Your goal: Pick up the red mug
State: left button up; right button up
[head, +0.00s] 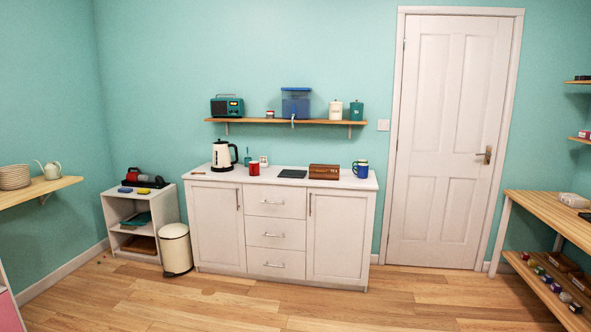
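The red mug (254,169) stands upright on the white cabinet top (225,177), left of its middle. It is just right of the cream and black kettle (222,155) and left of a flat black item. It is small and far off across the room, and I cannot make out its handle clearly. Neither of my grippers shows in the head view.
A blue mug (361,169) and a brown wooden box (324,172) share the cabinet top. A wooden shelf (340,122) hangs above. A pedal bin (176,249) and a small shelf unit stand at left, a wooden bench (545,208) at right. The wooden floor in front is clear.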

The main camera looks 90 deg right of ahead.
aim_at(254, 166)
jog(key=l+z, duration=0.3)
jog(key=z, duration=0.15)
jog(key=l+z, duration=0.7)
jog(key=z, duration=0.2)
jog(key=i+l+z, duration=0.15)
jog(key=z, duration=0.25)
jog(key=i+l+z, duration=0.15)
jog(key=l+z, duration=0.3)
jog(key=i+l+z, duration=0.15)
jog(key=i+l, duration=0.35)
jog(key=i+l+z, duration=0.2)
jog(key=i+l, duration=0.2)
jog(key=i, duration=0.15)
jog(key=i+l+z, duration=0.15)
jog(key=i+l, duration=0.2)
jog(key=i, duration=0.25)
